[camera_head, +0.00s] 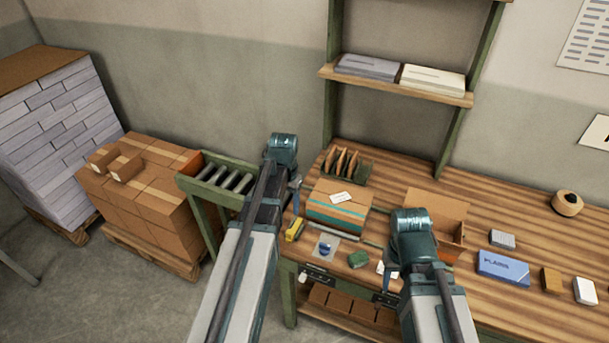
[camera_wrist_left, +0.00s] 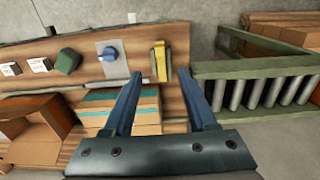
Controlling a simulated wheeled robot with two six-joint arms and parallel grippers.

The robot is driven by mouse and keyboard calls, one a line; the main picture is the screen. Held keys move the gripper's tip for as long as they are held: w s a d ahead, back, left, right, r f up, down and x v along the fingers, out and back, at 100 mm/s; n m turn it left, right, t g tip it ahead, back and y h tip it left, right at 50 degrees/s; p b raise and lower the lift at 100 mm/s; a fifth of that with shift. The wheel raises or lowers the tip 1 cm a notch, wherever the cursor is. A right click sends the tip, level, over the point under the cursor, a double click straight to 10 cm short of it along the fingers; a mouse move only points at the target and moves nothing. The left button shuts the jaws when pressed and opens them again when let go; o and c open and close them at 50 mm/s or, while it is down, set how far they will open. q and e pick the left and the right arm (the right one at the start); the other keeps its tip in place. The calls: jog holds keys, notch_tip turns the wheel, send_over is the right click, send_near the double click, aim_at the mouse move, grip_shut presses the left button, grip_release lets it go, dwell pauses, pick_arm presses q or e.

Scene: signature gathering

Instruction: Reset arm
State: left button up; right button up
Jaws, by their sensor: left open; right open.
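My left gripper (camera_head: 296,186) hangs by the left end of the wooden workbench (camera_head: 500,215), beside a closed carton with teal tape (camera_head: 336,203). In the left wrist view my left gripper (camera_wrist_left: 159,74) has its two blue fingers spread apart with nothing held. A yellow tool (camera_wrist_left: 160,62) lies on the bench beyond the fingertips; the teal-taped carton (camera_wrist_left: 140,110) shows behind and between the fingers. My right gripper (camera_head: 387,281) is over the bench's front edge, in front of an open carton (camera_head: 435,205). Its fingers are small and partly hidden by my arm.
A roller conveyor (camera_head: 225,178) adjoins the bench's left end, with stacked cartons (camera_head: 150,205) on a pallet further left. A green block (camera_head: 358,259), a blue box (camera_head: 502,267) and a tape roll (camera_head: 567,203) lie on the bench. A shelf (camera_head: 400,84) stands above the back.

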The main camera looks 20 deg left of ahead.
pick_arm(q)
jog(key=s+d+f+m+b, duration=0.1)
jog(key=s+d+f+b, duration=0.1)
jog(key=s+d, duration=0.2)
jog(key=s+d+f+m+b, duration=0.1)
jog(key=s+d+f+b, duration=0.2)
jog(key=d, duration=0.8)
jog(key=s+d+f+m+y+b, duration=0.1)
jog(key=s+d+f+b, duration=0.1)
jog(key=s+d, duration=0.4)
jog(key=shift+s+d+f+b, duration=0.35)
jog(key=shift+s+d+b, duration=0.05)
jog(key=shift+d, duration=0.6)
